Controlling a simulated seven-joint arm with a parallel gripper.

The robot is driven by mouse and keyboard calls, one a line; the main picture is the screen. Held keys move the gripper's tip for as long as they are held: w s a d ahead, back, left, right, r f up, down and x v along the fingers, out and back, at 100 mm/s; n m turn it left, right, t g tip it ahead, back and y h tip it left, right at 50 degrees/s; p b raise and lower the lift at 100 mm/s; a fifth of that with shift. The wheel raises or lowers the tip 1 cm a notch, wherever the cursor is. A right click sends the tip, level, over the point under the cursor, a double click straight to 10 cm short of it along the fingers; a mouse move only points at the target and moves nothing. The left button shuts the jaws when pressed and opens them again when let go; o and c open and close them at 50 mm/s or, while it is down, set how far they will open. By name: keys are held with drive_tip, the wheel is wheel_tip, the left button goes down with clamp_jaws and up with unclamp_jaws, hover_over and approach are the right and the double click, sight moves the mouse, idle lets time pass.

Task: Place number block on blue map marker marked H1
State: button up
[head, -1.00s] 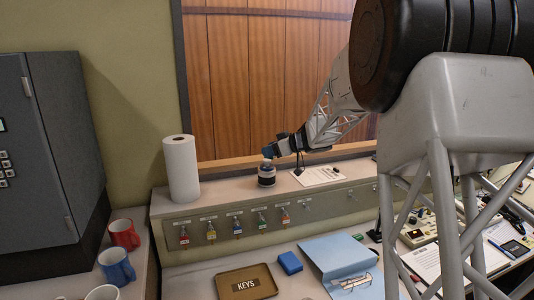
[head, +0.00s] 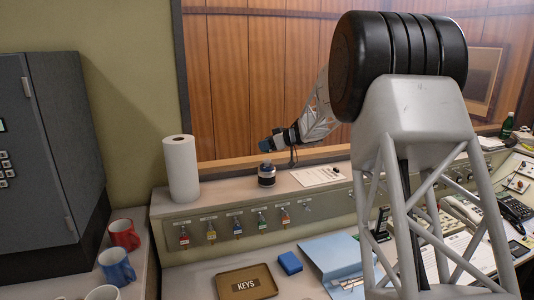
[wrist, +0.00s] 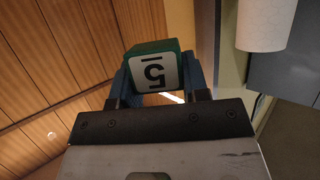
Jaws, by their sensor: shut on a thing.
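My gripper (wrist: 157,72) is shut on a green number block (wrist: 153,72) with a white face showing an underlined black 5, upside down in the wrist view. The blue fingers press it from both sides. In the head view my gripper (head: 268,145) is in the air above the back ledge, just above and behind a small jar in the picture; I cannot make out the block there. No blue map marker marked H1 can be made out in either view.
The jar (head: 266,175) and a paper towel roll (head: 181,168) stand on the ledge, with a paper sheet (head: 318,176) to the right. Below are hanging keys, a KEYS tray (head: 229,294), a blue box (head: 290,262) and a blue folder (head: 333,254). Mugs (head: 117,266) stand at left.

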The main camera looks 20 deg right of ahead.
sight(268, 152)
drive_tip(key=shift+f, duration=0.1)
drive_tip(key=shift+f, duration=1.65)
drive_tip(key=shift+f, duration=0.15)
drive_tip(key=o, duration=0.9)
drive_tip(key=shift+s+d+r, duration=0.1)
drive_tip(key=shift+r, duration=0.1)
drive_tip(key=v, duration=1.1)
drive_tip(key=shift+s+d+r, duration=0.2)
drive_tip(key=shift+s, duration=0.05)
